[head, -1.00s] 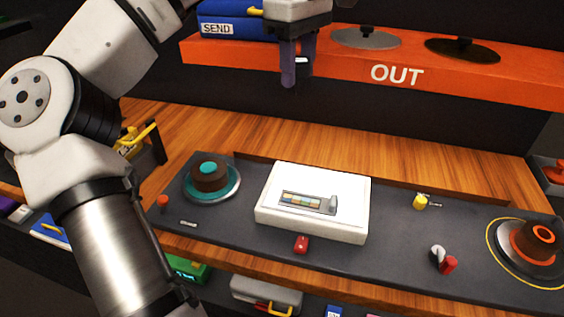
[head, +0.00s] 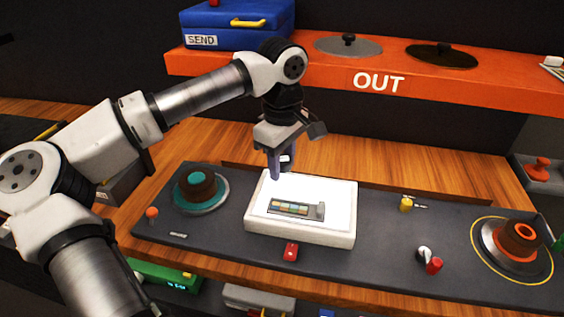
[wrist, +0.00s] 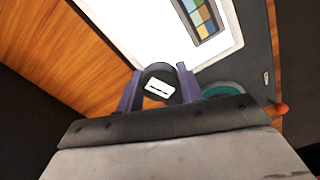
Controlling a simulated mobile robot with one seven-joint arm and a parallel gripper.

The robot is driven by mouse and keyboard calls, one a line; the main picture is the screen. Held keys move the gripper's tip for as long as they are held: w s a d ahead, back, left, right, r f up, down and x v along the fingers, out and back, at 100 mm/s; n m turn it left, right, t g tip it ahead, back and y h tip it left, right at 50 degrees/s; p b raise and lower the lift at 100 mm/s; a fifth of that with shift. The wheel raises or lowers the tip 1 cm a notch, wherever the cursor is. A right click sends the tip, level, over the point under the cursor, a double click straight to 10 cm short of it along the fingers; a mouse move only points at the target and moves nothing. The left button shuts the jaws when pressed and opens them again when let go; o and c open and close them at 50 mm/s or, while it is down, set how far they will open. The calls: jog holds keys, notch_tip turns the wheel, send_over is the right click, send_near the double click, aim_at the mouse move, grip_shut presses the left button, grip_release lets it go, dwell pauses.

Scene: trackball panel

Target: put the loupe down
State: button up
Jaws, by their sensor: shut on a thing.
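My gripper (head: 281,166) is shut on the loupe, a small dark round piece with a white label. The loupe (wrist: 158,88) shows between the two purple fingers in the wrist view; in the head view the fingers mostly hide it. The gripper points down over the back left edge of a white light box (head: 303,240). A strip of coloured squares (head: 290,207) with a grey end lies on the box's top. From these views I cannot tell how high the loupe is above the box.
On the dark panel, a brown and teal trackball (head: 196,186) is left of the box. A yellow knob (head: 406,204), a red knob (head: 435,266) and an orange trackball (head: 519,237) are to the right. Behind are bare wood and the orange OUT shelf (head: 450,81) with a blue case (head: 235,24).

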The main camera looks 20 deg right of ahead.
aim_at(282, 159)
jog(key=shift+f, duration=0.45)
jog(key=shift+f, duration=0.2)
jog(key=o, duration=1)
jog(key=shift+o, duration=0.2)
jog(key=shift+r, duration=0.1)
notch_tip(282, 159, up, 12)
jog(key=b, duration=0.1)
jog(key=shift+r, duration=0.1)
